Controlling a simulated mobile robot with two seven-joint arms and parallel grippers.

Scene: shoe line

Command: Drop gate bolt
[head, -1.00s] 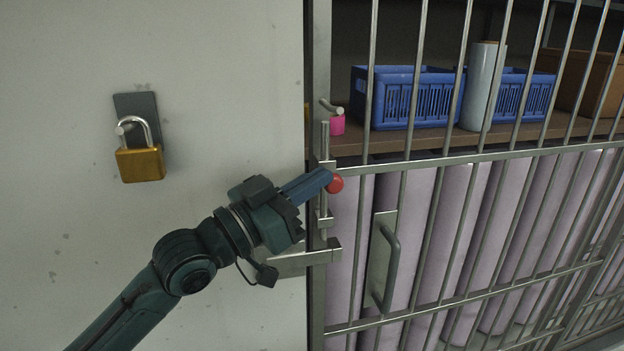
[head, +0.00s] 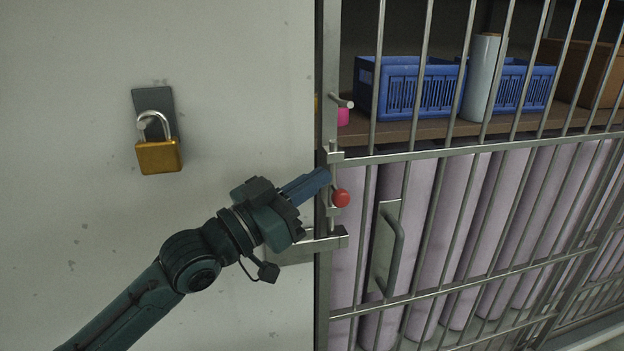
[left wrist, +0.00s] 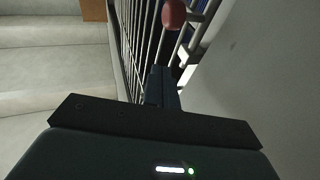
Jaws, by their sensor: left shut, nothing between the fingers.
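The gate bolt is an upright metal rod (head: 333,176) with a red knob (head: 341,197), on the left edge of the barred gate (head: 445,156). Its top is near the upper bracket and its lower end is close above the metal catch (head: 322,243) on the wall; whether it enters the catch is unclear. My left gripper (head: 325,177) is shut and empty, its tips just above and left of the knob; I cannot tell if they touch. In the left wrist view the knob (left wrist: 174,14) lies beyond my fingertips (left wrist: 160,72). My right gripper is not in view.
A brass padlock (head: 158,156) hangs on a plate on the pale wall (head: 70,150). A handle (head: 394,250) stands out from the gate. Behind the bars are blue crates (head: 412,88), a pink item (head: 343,116) and several lilac rolls (head: 480,235).

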